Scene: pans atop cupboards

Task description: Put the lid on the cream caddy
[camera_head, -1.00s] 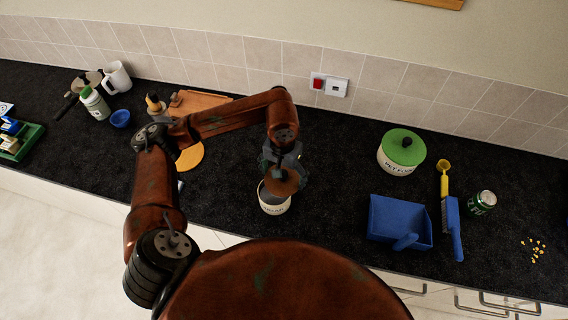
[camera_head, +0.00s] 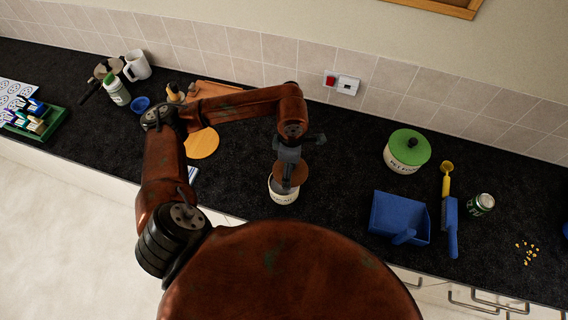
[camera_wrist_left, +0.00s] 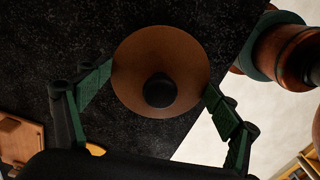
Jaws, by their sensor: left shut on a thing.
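The brown round lid (camera_head: 296,172) has a dark knob (camera_wrist_left: 160,90). My left gripper (camera_head: 289,166) is shut on the lid, with one finger at each side of its rim in the left wrist view. The cream caddy (camera_head: 284,197) stands open and upright near the counter's front edge, with dark lettering on its front. The held lid is above the caddy's far side, and part of the grey inside shows in front of it. The lid hides the caddy in the left wrist view. My right gripper is not in view.
On the dark counter (camera_head: 335,200), a blue dustpan (camera_head: 393,215), brush (camera_head: 451,225), green-lidded pot (camera_head: 407,150) and can (camera_head: 481,204) stand to the right. An orange disc (camera_head: 201,143) and a mug (camera_head: 138,65) are to the left. The counter around the caddy is clear.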

